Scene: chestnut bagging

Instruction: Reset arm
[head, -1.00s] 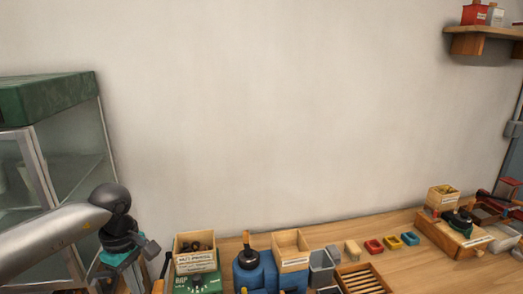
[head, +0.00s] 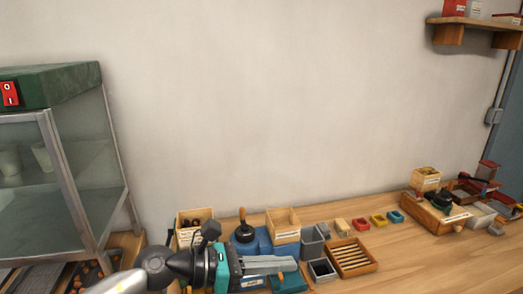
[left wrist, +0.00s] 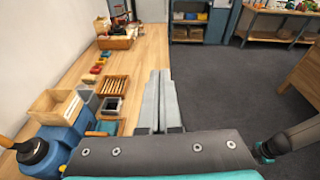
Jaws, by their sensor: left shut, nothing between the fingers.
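My left gripper (head: 296,264) comes in from the lower left of the head view, over the front of the wooden bench (head: 400,262). Its grey fingers point right and are closed together with nothing between them. In the left wrist view the left gripper (left wrist: 160,75) also shows with its fingers together, beside the bench edge and partly over the dark floor. My right gripper is not in the head view.
A glass cabinet (head: 50,95) with a green top stands at the left. Wooden boxes, a blue device (left wrist: 45,155), a slatted wooden tray (head: 352,257) and small coloured trays line the bench. A wall shelf (head: 470,33) is at upper right. The bench front right is clear.

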